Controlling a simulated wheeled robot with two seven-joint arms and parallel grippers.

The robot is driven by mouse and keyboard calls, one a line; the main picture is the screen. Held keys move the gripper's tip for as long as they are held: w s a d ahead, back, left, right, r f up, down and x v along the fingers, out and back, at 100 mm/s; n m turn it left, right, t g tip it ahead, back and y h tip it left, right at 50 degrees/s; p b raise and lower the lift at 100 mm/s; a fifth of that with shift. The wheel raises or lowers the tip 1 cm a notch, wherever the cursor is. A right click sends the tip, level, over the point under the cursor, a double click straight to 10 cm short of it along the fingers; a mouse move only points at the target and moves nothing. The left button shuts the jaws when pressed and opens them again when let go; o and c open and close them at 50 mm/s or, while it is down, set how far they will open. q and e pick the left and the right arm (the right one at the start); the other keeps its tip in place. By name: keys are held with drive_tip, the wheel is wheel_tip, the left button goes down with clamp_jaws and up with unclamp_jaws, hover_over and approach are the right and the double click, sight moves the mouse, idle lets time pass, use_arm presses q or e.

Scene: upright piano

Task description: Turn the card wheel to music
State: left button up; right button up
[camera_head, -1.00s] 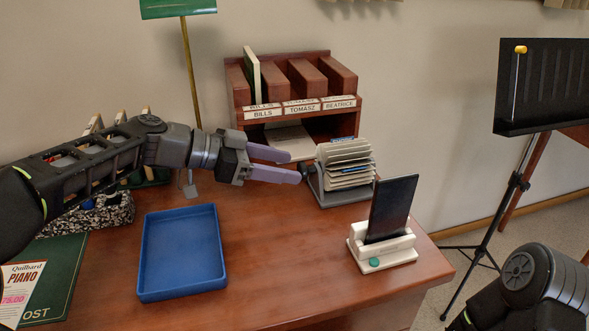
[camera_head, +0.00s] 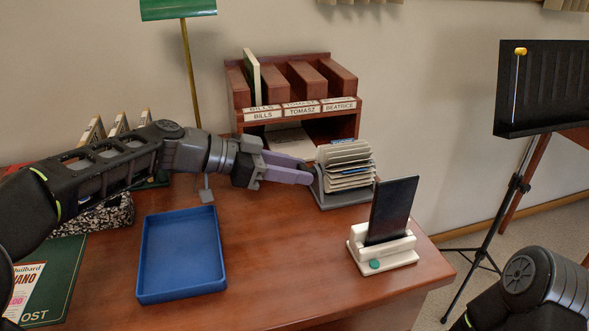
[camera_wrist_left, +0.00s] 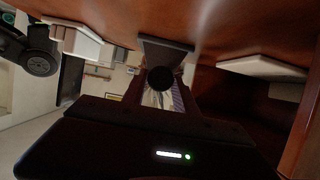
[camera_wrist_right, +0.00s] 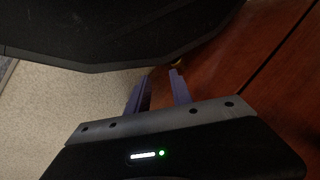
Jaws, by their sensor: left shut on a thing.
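The card wheel (camera_head: 345,164), a fan of pale cards on a grey stand, sits on the desk right of centre. Its tabs are too small to read. My left gripper (camera_head: 309,170) reaches it from the left, with its purple fingers at the wheel's side knob. In the left wrist view the dark round knob (camera_wrist_left: 160,78) lies between the fingertips, and the gripper is shut on it. My right gripper (camera_wrist_right: 157,84) shows only in the right wrist view, fingers apart and empty beside the desk's edge.
A wooden sorter (camera_head: 300,88) with name labels stands behind the wheel. A dark tablet in a white holder (camera_head: 382,249) stands in front of it. A blue tray (camera_head: 182,250) lies at left. A music stand (camera_head: 535,90) is at right. The front middle of the desk is clear.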

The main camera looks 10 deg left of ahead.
use_arm(q)
clamp_jaws()
drive_tip(key=shift+n, duration=0.3)
drive_tip(key=shift+w+n+g+h+p, duration=0.2)
drive_tip(key=shift+n+g+h+p, duration=0.2)
drive_tip(key=shift+n+g+p, duration=0.5)
drive_tip(key=shift+w+a+f+n+g+h+p, duration=0.1)
drive_tip(key=shift+n+g+h+p, duration=0.35)
drive_tip(key=shift+n+p, duration=0.8)
drive_tip(key=o, duration=0.9)
unclamp_jaws()
drive_tip(key=shift+a, duration=0.1)
